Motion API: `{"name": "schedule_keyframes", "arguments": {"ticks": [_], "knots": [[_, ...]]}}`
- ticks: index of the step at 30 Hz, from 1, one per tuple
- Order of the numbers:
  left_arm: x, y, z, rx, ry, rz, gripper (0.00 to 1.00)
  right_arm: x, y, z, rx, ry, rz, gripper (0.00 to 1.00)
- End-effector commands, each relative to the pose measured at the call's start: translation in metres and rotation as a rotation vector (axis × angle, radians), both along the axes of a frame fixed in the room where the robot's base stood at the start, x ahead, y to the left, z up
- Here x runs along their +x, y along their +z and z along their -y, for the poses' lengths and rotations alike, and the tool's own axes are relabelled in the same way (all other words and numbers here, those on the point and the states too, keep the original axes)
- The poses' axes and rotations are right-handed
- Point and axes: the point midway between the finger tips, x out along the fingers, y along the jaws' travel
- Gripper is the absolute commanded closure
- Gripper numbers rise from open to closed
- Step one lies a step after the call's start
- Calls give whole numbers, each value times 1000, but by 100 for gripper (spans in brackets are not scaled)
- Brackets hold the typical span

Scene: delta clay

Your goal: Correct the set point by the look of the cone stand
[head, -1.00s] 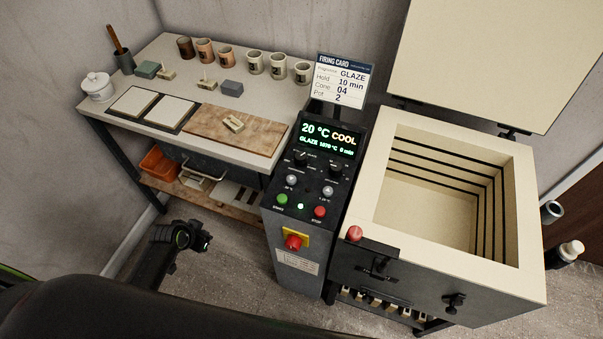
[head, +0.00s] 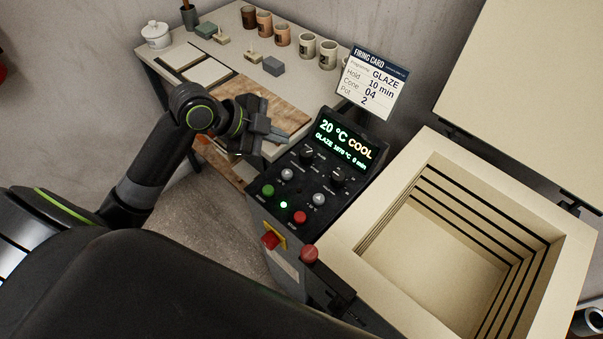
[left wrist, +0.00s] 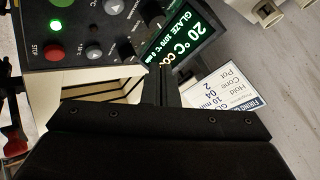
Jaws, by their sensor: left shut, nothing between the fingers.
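The kiln controller (head: 254,204) shows "20 °C COOL" and a smaller line that seems to read "GLAZE 1070 °C 0 min" on its display (head: 344,147). Below are two dark knobs, two grey buttons, a green button (head: 268,191) and a red button (head: 300,217). The firing card (head: 373,84) reads GLAZE, Hold 10 min, Cone 04, Pot 2. Small cream stands (head: 252,57) sit on the bench; the one on the wooden board is hidden behind my arm. My left gripper (head: 277,133) is shut and empty, left of the display. In the left wrist view its fingers (left wrist: 166,86) overlap the display's edge.
The open kiln (head: 440,150) stands right of the controller, empty inside, with its lid raised. Several cups (head: 307,46), a lidded jar (head: 156,35) and a grey block (head: 273,66) are on the bench.

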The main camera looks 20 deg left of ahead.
Motion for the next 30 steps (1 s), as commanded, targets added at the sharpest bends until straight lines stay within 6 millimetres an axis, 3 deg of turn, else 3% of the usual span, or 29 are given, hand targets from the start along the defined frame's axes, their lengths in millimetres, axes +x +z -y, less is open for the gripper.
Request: {"name": "schedule_keyframes", "arguments": {"ticks": [7, 17, 23, 30], "knots": [[-9, 9, 6, 29, -62, 23, 100, 0, -2, 5, -6, 1, 0, 23], [-9, 7, 6, 28, -59, 21, 100, -3, -5, -16, 19, -7, -3, 23], [-9, -5, 6, 27, -58, 21, 100, -3, -16, -12, 14, -5, -4, 23], [-9, -33, 6, 27, -57, 20, 100, -3, -41, -6, 8, -4, -4, 23]]}}
